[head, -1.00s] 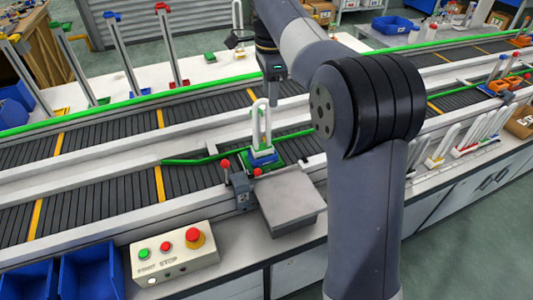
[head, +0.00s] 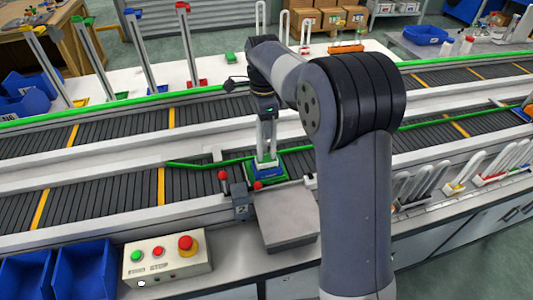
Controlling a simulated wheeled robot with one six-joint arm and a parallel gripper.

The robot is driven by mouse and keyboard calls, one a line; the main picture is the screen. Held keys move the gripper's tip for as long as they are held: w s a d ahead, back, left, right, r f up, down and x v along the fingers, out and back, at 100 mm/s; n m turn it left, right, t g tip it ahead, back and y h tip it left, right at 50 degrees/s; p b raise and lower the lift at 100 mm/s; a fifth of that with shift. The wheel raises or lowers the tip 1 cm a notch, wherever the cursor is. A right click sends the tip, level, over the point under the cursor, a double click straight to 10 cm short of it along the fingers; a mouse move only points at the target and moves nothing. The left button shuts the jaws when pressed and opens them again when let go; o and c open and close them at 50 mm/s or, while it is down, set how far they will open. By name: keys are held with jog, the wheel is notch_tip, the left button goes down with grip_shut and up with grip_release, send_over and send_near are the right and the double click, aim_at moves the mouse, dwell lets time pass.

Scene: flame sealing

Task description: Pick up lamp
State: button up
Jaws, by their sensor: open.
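The lamp (head: 266,152) is a pale upright U-shaped tube on a blue base (head: 264,171). It stands on a small green tray (head: 282,177) on the near conveyor, at the middle of the head view. My gripper (head: 266,120) points down at the top of the lamp, its jaws open. The upper part of the tube is hidden or overlapped by the gripper, so I cannot tell whether the fingers are around it or touching it.
A green guide rail (head: 200,164) runs beside the lamp. A small post with red knobs (head: 240,200) and a grey plate (head: 287,215) stand in front. A button box (head: 165,258) and blue bins (head: 85,270) are at near left. More lamps (head: 445,180) stand at right.

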grip_shut()
dwell(0.4)
